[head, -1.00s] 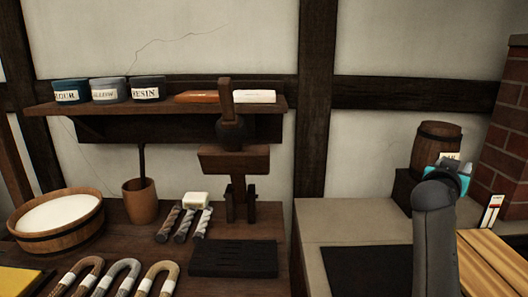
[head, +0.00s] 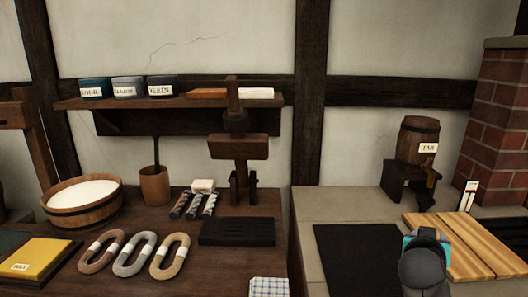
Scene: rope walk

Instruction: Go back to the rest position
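My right arm comes in at the lower right, seen from behind its dark grey wrist. The teal part of my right gripper (head: 427,243) shows just beyond it, over the stone counter (head: 325,207) between a dark mat and wooden boards. The wrist hides its fingers, so I cannot tell whether it is open or holds anything. My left gripper is not in view.
A small labelled barrel (head: 417,139) stands on a dark stand (head: 405,182) beyond my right gripper. A dark mat (head: 355,262) and wooden boards (head: 470,246) flank it. Rope coils (head: 133,254), a tub (head: 82,218) and a cup (head: 155,185) crowd the left bench.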

